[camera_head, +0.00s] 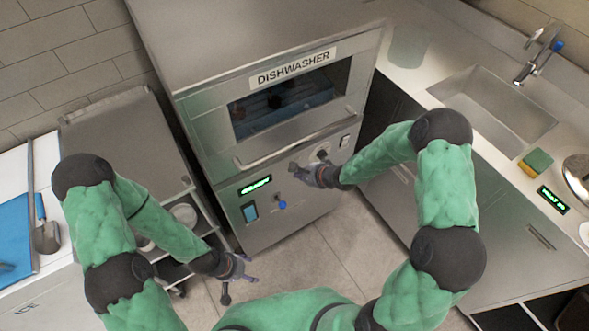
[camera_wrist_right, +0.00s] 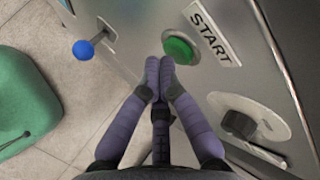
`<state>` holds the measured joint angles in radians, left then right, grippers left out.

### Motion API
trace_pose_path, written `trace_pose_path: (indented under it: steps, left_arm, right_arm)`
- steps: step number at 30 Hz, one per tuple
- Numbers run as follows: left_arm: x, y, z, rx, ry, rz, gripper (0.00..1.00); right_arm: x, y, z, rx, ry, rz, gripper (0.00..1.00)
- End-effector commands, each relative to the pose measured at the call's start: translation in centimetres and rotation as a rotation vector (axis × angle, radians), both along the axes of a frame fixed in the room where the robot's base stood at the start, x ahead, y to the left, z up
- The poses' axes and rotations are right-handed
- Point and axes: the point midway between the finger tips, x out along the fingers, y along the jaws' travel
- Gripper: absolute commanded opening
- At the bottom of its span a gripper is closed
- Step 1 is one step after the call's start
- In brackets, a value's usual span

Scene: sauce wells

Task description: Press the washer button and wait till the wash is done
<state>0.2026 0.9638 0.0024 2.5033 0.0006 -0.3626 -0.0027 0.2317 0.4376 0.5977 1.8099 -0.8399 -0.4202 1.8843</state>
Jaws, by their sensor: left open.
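The dishwasher (camera_head: 218,135) stands in the middle of the head view, its door shut and a rack showing through the window. In the right wrist view a green round button (camera_wrist_right: 182,49) sits beside a START label (camera_wrist_right: 214,38) on its panel. My right gripper (camera_wrist_right: 166,66) is shut, with its fingertips together at the button's lower left edge; I cannot tell whether they touch it. In the head view my right gripper (camera_head: 296,170) hides the button. A green display (camera_head: 255,186) is lit, too small to read. My left gripper (camera_head: 246,270) is open and empty, low over the floor.
A dial (camera_wrist_right: 240,122) and a blue-ended lever (camera_wrist_right: 84,49) flank the button. A steel cart (camera_head: 125,130) stands left of the dishwasher. A sink (camera_head: 495,105) and a sponge (camera_head: 536,161) are on the right counter. Floor in front is clear.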

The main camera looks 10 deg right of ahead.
Motion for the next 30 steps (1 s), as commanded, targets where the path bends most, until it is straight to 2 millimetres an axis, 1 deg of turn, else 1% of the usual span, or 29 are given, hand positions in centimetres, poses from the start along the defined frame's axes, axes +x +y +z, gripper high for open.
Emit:
trace_pose_path:
  steps: [30]
  left_arm:
    - [-0.01, 0.00, 0.62, 0.000, 0.000, 0.000, 0.68]
  right_arm:
    - [0.80, 0.28, 0.03, 0.000, -0.001, 0.000, 0.00]
